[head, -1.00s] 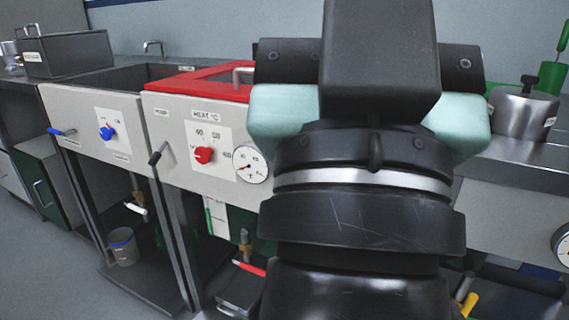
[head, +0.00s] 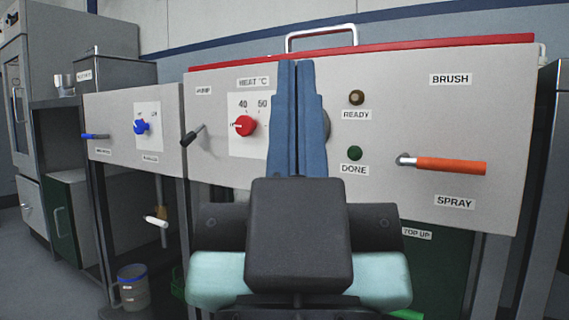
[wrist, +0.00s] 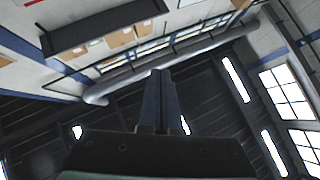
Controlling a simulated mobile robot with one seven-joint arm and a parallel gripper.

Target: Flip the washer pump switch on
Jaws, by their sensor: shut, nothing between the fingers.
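The washer's grey front panel (head: 400,85) faces me in the head view. Its pump switch (head: 192,136) is a short black lever beneath the PUMP label (head: 203,90), left of the red heat knob (head: 244,126). The lever slants, its black grip pointing down and left. My gripper (head: 296,64) points up in front of the panel, right of the switch and clear of it. Its blue fingers are together and empty, hiding part of the panel behind them. In the wrist view, the shut fingers (wrist: 162,74) point toward the ceiling; no switch shows there.
An orange-handled lever (head: 450,166) sticks out at the right between the BRUSH and SPRAY labels. READY (head: 356,97) and DONE (head: 354,153) lamps sit mid-panel. A neighbouring unit at left has a blue knob (head: 141,126) and a blue lever (head: 95,136).

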